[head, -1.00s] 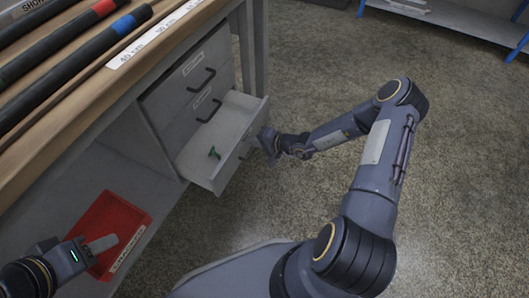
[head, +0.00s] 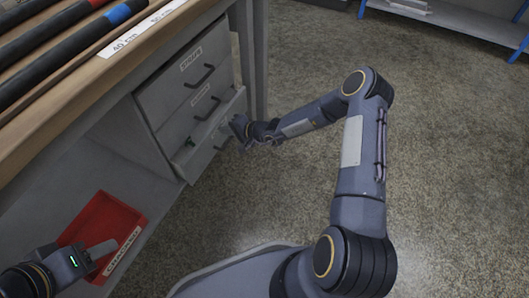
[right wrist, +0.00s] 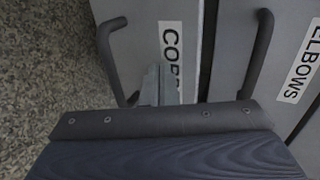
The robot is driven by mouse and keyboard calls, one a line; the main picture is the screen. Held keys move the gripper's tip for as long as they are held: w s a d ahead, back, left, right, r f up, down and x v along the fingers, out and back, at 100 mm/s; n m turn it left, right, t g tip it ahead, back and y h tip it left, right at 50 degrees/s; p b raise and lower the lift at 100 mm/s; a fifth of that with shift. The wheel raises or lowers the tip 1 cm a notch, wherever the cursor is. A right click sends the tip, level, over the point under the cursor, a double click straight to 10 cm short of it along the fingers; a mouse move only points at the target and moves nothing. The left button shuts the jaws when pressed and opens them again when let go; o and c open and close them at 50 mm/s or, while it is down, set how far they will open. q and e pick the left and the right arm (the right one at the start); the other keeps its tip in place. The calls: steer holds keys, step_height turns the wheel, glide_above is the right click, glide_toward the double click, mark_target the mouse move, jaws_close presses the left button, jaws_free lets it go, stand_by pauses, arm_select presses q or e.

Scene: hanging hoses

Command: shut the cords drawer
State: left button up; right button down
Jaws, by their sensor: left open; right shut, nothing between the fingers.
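The cords drawer (head: 205,153) is the lowest of the three drawers in view under the bench. It stands a little open, with a narrow strip of its inside showing and a small dark green piece (head: 190,142) in it. My right gripper (head: 238,126) is shut and empty at the drawer's front. In the right wrist view its fingertips (right wrist: 158,84) are at the drawer front, over part of the label (right wrist: 171,50) and beside the bar handle (right wrist: 112,60). I cannot tell if they touch. My left gripper (head: 103,248) is open, over the red bin.
The elbows drawer (head: 200,103) and the top drawer (head: 189,68) above are shut, with dark bar handles. A red bin (head: 121,212) labelled CRACKED sits on the low shelf. Dark hoses lie on the wooden bench top (head: 62,112).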

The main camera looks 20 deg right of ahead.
mark_target(219, 126)
steer(key=w+a+b, duration=0.2)
steer(key=w+a, duration=0.1)
steer(key=shift+w+f, duration=0.15)
steer(key=shift+w, duration=0.15)
steer(key=s+d, duration=0.6)
steer(key=s, duration=0.1)
steer(key=shift+s+d, duration=0.25)
steer(key=shift+s, duration=0.1)
steer(key=shift+r, duration=0.2)
